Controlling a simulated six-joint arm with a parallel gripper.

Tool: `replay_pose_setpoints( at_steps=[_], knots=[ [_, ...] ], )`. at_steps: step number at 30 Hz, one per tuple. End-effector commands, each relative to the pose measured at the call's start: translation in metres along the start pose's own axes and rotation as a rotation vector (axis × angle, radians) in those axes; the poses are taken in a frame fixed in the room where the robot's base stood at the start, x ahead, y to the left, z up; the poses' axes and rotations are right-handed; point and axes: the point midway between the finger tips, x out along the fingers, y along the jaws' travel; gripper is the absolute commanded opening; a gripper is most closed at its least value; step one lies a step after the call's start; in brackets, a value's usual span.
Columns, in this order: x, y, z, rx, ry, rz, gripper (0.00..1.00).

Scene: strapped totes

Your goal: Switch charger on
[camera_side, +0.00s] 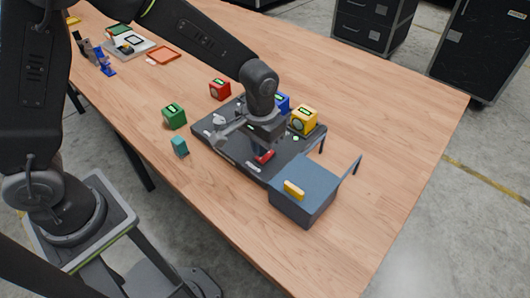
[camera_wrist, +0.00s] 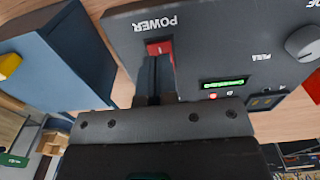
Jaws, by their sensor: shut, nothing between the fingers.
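The charger is a dark grey panel (camera_side: 232,152) lying on the wooden table. It also fills much of the wrist view (camera_wrist: 210,30). A red switch (camera_wrist: 158,47) sits below the word POWER, which reads upside down there; it also shows in the side view (camera_side: 264,157). My gripper (camera_wrist: 157,62) is shut and empty, its fingertips over the switch and hiding part of it. I cannot tell if they touch it. A green display (camera_wrist: 224,83) is lit, with a small red light (camera_wrist: 212,97) beside it. A grey knob (camera_wrist: 304,43) is at the right.
A blue-grey box (camera_side: 300,203) with a yellow handle stands against the panel's near right end. Yellow (camera_side: 304,120), blue (camera_side: 282,102), red (camera_side: 220,88) and green (camera_side: 174,116) cubes stand around the panel. A teal block (camera_side: 180,146) is at left. The table's right side is clear.

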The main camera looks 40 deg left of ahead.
Motion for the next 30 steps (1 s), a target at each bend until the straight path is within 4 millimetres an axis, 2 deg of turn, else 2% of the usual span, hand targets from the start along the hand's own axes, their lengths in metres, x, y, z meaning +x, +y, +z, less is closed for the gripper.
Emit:
replay_pose_setpoints(
  at_steps=[18,30],
  knots=[
    [-0.047,0.000,0.000,0.000,0.001,0.001,0.00],
    [-0.052,0.000,0.000,0.000,0.002,0.001,0.00]
  ],
)
